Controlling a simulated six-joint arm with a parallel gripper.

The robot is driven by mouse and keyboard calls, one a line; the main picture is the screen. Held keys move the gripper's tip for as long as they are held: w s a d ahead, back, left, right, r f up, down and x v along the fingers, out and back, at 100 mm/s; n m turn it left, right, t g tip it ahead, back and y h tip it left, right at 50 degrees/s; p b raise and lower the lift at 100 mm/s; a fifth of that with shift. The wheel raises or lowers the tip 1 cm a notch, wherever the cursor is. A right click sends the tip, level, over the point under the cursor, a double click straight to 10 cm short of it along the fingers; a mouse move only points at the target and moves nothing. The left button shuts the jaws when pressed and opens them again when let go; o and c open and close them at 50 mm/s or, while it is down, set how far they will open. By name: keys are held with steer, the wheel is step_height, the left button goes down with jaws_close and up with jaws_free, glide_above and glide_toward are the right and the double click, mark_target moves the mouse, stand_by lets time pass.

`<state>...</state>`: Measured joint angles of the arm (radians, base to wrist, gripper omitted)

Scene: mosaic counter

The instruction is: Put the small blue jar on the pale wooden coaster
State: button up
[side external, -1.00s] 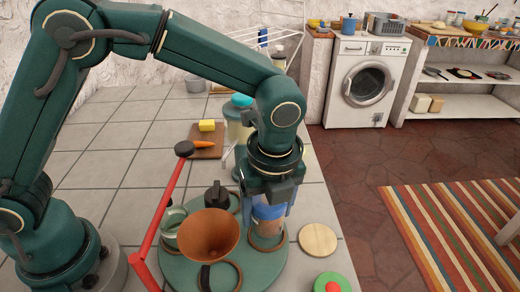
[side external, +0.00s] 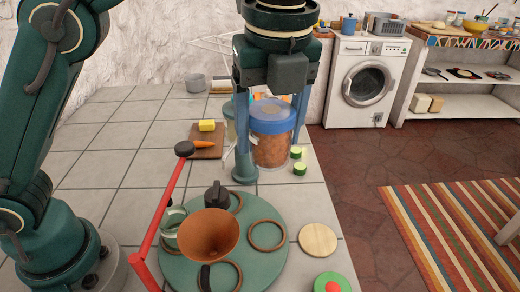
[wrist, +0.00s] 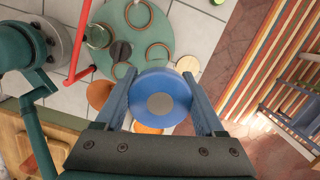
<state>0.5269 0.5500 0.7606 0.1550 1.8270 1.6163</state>
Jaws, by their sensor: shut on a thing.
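The small blue jar (side external: 272,145) has a blue lid and a clear body with orange-brown contents. My gripper (side external: 271,120) is shut on it and holds it upright, well above the counter. In the wrist view the round blue lid (wrist: 160,97) sits between the two fingers of my gripper (wrist: 163,108). The pale wooden coaster (side external: 318,240) lies bare on the tiles, right of the green round tray (side external: 260,273). The coaster also shows in the wrist view (wrist: 188,66), beyond the jar and to its right.
On the tray are several brown rings (side external: 267,235), a brown funnel (side external: 208,234) and a dark-topped bottle (side external: 216,197). A red bar (side external: 166,205) slants up at the left. A green-and-red round thing (side external: 332,283) lies in front of the coaster. The counter's edge is close on the right.

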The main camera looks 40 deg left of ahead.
steer(key=shift+w+d+m, duration=0.2)
steer(key=shift+w+m, duration=0.1)
steer(key=shift+m, duration=0.5)
steer(key=w+f+m+t+h, duration=0.1)
steer(key=w+f+m, duration=0.35)
steer(key=m, duration=0.55)
glide_above(321, 235)
steer(key=shift+h, duration=0.3)
steer(key=f, duration=1)
steer(key=shift+s+f, duration=0.2)
steer(key=shift+s, duration=0.15)
steer(key=shift+f, duration=1.95)
steer(key=o, duration=1.5)
steer(key=shift+f, duration=0.15)
steer(key=shift+o, duration=0.2)
